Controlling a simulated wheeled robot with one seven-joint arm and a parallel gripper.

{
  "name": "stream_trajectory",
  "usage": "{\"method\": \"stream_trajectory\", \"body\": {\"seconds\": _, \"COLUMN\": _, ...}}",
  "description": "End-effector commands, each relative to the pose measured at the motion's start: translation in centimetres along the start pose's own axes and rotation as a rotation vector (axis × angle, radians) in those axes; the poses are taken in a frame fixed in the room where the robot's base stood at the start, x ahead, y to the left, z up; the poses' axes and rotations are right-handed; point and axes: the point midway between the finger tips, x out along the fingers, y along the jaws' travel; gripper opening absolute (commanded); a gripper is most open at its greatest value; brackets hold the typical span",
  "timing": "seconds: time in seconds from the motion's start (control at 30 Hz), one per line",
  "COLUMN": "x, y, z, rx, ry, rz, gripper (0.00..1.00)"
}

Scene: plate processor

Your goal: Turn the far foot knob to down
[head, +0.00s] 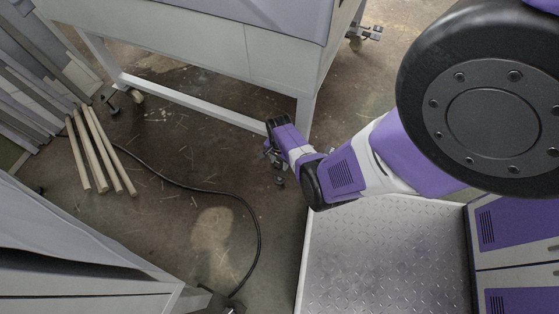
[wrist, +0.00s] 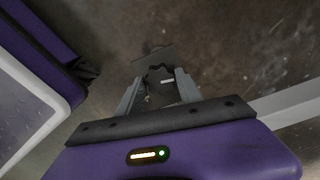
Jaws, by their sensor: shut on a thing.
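My gripper (head: 275,165) reaches down to the floor beside the near corner leg of the grey-white machine. In the wrist view my gripper (wrist: 160,82) points at the floor, with its two grey fingers on either side of a dark, notched foot knob (wrist: 157,73). The fingers are shut on this knob. A flat dark plate shows just beyond it. In the head view my wrist and gripper largely hide this foot. I cannot tell from the picture whether the knob is up or down.
The machine's frame (head: 190,98) stands above on legs. Other feet with casters show at the left (head: 136,96) and the upper right (head: 356,43). Wooden sticks (head: 97,150) and a black cable (head: 235,195) lie on the floor. Another cabinet (head: 70,245) stands at lower left.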

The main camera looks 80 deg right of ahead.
Motion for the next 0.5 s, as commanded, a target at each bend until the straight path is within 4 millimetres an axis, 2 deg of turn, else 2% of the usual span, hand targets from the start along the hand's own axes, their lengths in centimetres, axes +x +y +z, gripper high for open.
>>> {"method": "stream_trajectory", "body": {"seconds": 0.5, "x": -0.02, "y": -0.01, "z": 0.08, "rx": 0.488, "ry": -0.001, "rz": 0.0, "gripper": 0.02}}
